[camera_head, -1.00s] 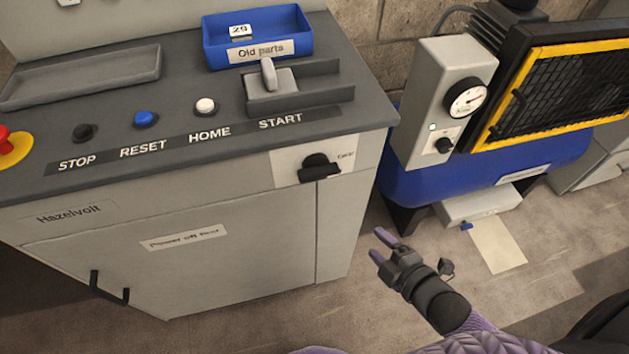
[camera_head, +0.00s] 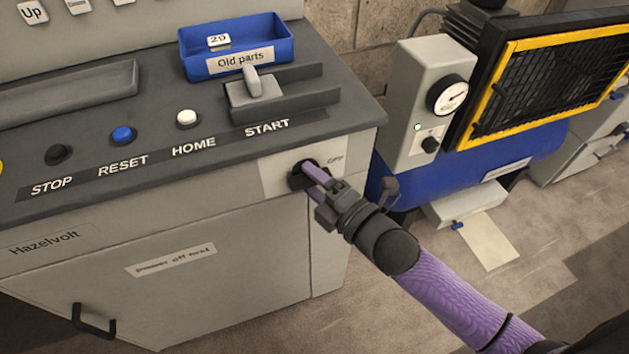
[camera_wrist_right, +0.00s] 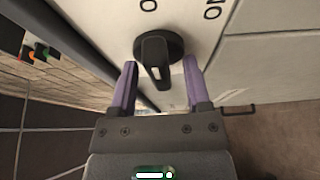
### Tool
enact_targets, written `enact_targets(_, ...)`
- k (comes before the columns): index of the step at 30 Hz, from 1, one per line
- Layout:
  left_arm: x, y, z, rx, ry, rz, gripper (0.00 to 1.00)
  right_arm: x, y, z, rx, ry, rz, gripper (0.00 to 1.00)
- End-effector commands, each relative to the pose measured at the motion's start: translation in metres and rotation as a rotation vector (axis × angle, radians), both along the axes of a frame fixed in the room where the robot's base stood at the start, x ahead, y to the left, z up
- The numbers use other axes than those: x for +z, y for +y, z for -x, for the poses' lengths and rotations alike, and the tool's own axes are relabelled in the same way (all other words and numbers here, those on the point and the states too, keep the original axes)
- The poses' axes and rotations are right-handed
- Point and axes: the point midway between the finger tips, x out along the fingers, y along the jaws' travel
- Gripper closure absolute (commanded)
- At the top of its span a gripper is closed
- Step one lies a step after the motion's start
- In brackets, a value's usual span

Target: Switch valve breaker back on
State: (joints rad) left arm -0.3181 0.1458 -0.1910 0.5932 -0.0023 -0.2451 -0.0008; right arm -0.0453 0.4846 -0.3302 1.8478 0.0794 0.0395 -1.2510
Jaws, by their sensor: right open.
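A black rotary switch (camera_head: 302,177) sits on a pale plate at the upper right of the grey console's front. In the right wrist view the black knob (camera_wrist_right: 154,58) shows a straight grip bar, with "ON" lettering on the plate. My right gripper (camera_head: 314,174) is at this switch, open, its purple fingers on either side of the bar. I cannot tell whether they touch it. The cabinet door (camera_head: 230,290) below looks shut and carries a "Power off first" label (camera_head: 171,260). No valve breaker is seen under that name. My left gripper is out of view.
A black door handle (camera_head: 93,322) is at lower left. The console top holds STOP, RESET and HOME buttons, a START lever (camera_head: 253,84) and a blue "Old parts" bin (camera_head: 242,48). A blue tank (camera_head: 480,165) with a gauge box stands at right.

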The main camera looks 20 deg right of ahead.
Motion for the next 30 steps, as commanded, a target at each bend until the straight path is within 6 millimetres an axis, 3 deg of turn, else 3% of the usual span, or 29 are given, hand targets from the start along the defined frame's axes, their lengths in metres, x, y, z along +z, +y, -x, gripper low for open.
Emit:
enact_targets(2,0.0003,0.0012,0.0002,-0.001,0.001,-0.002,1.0,0.0001,-0.0001,0.0,0.0,0.0,0.0,0.42)
enact_targets(10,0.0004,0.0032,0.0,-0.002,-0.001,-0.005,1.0,0.0,-0.0003,0.0002,-0.001,0.0,0.0,1.0)
enact_targets(22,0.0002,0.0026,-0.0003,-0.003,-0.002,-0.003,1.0,-0.0006,-0.0004,0.0002,-0.001,0.002,-0.024,1.0)
enact_targets(30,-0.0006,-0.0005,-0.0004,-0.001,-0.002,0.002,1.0,-0.0018,-0.0004,0.0001,-0.002,0.008,-0.178,1.0)
